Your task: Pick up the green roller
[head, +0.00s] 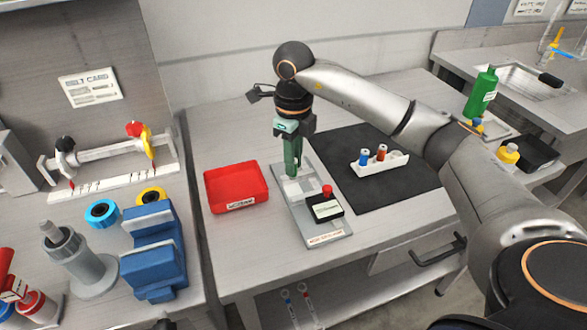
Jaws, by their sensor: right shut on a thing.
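My right gripper (291,137) points down over the grey station plate on the middle table. It is shut on the green roller (292,158), a narrow dark green upright piece that hangs below the jaws. The roller's lower end is just above or touching the pale block (301,188) on the plate; I cannot tell which. The jaws hide the roller's upper part. My left gripper is not in view.
A red tray (237,187) stands left of the plate (322,228). A black box with a red knob (327,190) sits on the plate. Right of it, a white rack (378,163) with small vials stands on a dark mat (340,143). A green bottle (481,92) stands farther right.

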